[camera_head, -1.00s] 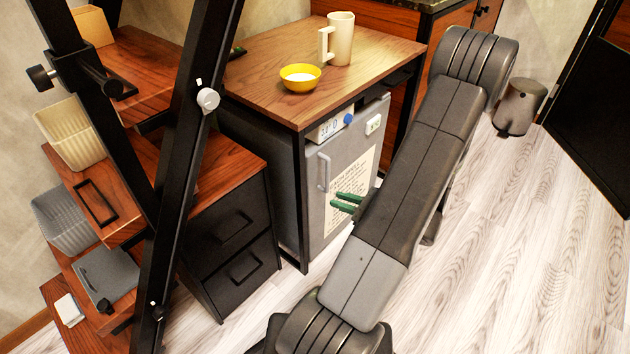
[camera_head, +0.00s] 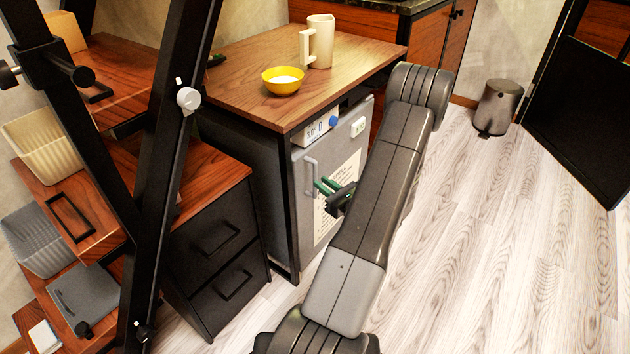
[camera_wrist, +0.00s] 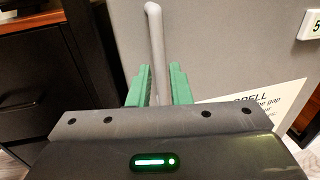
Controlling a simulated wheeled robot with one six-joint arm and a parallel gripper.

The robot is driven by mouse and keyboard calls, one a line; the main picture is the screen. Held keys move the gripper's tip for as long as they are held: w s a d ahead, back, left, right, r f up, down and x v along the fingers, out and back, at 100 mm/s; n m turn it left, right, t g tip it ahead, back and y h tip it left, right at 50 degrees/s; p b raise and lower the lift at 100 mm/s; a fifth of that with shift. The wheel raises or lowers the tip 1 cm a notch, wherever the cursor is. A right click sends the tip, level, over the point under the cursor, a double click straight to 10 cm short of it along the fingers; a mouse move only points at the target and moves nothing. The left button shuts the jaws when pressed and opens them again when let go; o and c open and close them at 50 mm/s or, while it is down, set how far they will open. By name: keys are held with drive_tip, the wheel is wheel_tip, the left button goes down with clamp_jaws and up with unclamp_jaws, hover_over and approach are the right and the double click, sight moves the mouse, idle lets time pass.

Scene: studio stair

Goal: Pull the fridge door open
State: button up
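The small grey fridge stands under the wooden table, and its grey door (camera_head: 346,162) looks closed. A light grey vertical bar handle (camera_head: 311,177) is on the left part of the door. My gripper (camera_head: 322,187) has green fingers and is at the handle's right side in the head view. In the wrist view the handle (camera_wrist: 155,40) runs down between the two green fingers of my gripper (camera_wrist: 158,85). The fingers are apart, with gaps beside the bar. The handle's lower end is hidden behind the gripper body.
A yellow bowl (camera_head: 283,83) and a cream jug (camera_head: 318,42) stand on the wooden table (camera_head: 240,65). A black drawer cabinet (camera_head: 222,250) is left of the fridge, behind a black ladder frame (camera_head: 165,150). A dark bin (camera_head: 497,107) stands at right on open floor.

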sight(316, 195)
drive_tip(key=shift+x, duration=2.2)
drive_tip(key=shift+c, duration=0.2)
clamp_jaws()
drive_tip(key=shift+d, duration=0.1)
